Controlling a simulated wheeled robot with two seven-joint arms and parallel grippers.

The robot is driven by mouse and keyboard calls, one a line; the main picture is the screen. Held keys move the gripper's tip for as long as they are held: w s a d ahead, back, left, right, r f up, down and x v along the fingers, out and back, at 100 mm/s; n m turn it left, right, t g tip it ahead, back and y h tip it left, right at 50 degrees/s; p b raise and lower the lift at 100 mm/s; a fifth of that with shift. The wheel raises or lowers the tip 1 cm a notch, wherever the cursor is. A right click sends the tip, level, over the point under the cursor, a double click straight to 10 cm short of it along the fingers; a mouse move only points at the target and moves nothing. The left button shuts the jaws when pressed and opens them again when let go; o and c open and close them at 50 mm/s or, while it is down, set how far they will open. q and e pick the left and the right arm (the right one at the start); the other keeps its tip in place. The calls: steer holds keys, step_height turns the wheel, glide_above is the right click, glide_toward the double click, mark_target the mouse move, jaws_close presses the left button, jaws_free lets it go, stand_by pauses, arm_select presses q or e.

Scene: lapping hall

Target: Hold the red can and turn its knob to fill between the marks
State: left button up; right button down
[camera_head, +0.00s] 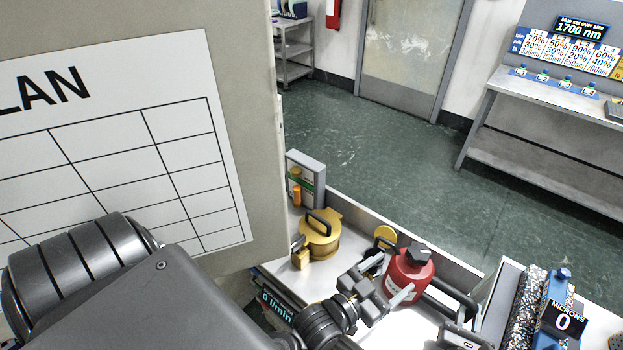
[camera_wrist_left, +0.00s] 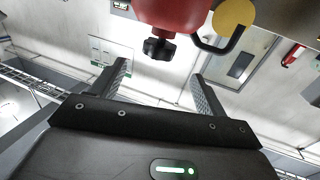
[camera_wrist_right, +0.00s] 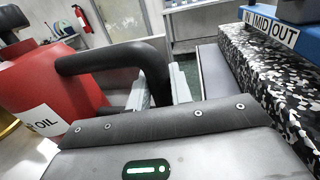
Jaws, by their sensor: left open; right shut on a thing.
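The red can (camera_head: 412,275), labelled OIL in the right wrist view (camera_wrist_right: 65,85), stands upright on the bench. Its black knob (camera_head: 419,252) is on top and also shows in the left wrist view (camera_wrist_left: 158,48). My right gripper (camera_wrist_right: 160,88) is shut on the can's black handle (camera_wrist_right: 105,60). My left gripper (camera_head: 390,278) is open beside the can in the head view. In the left wrist view the knob lies beyond its fingertips (camera_wrist_left: 160,80), apart from them. I cannot make out any fill marks.
A yellow lidded pot (camera_head: 318,243) and a yellow disc (camera_head: 385,235) are left of and behind the can. A display reading 0 l/min (camera_head: 277,304) is at the front left. A speckled block (camera_head: 530,300) and a MICRONS display (camera_head: 563,321) stand right. A large panel (camera_head: 240,100) blocks the left.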

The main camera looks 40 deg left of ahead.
mark_target(427, 247)
arm_select(q)
steer(key=x, duration=1.2)
stand_by(0.6)
steer(key=shift+c, duration=0.2)
